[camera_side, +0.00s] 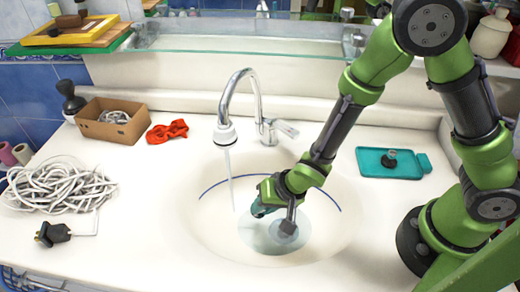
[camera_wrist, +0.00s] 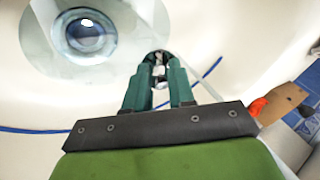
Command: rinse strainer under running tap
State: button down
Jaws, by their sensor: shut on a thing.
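My gripper (camera_side: 260,208) is low inside the sink basin, to the right of the water stream. In the wrist view its green fingers (camera_wrist: 160,78) are shut on a small grey, metallic-looking piece with a dark rim, which I take to be the strainer (camera_wrist: 160,57). The fingers hide most of it, and it cannot be made out in the side view. The chrome tap (camera_side: 240,92) runs a thin water stream (camera_side: 231,178) into the basin. The stream and the held piece look apart. The drain (camera_wrist: 86,35) is at upper left in the wrist view.
The white sink basin (camera_side: 215,215) has a blue line inside. A teal tray (camera_side: 372,169) with a small dark piece stands right. A cardboard box (camera_side: 90,128), red cloth (camera_side: 167,130), coiled white cable (camera_side: 60,185) and black plug (camera_side: 52,233) lie left. A glass shelf (camera_side: 240,40) spans behind.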

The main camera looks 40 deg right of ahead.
jog(key=shift+s+r, duration=0.1)
dwell(0.3)
jog(key=s+d+r, duration=0.2)
jog(key=s+r, duration=0.1)
jog(key=s, duration=0.1)
jog(key=shift+d+r, duration=0.25)
jog(key=shift+r, duration=0.15)
dwell(0.3)
jog(key=shift+s+r+g+h, duration=0.1)
jog(key=shift+r+g+h, duration=0.3)
jog(key=shift+g, duration=0.45)
jog(key=shift+w+r+g+h, duration=0.1)
jog(key=shift+r+g+h, duration=0.15)
jog(key=shift+g+h, duration=0.45)
jog(key=shift+s+r+g+h, duration=0.1)
jog(key=shift+r+g+h, duration=0.25)
jog(key=shift+g, duration=0.6)
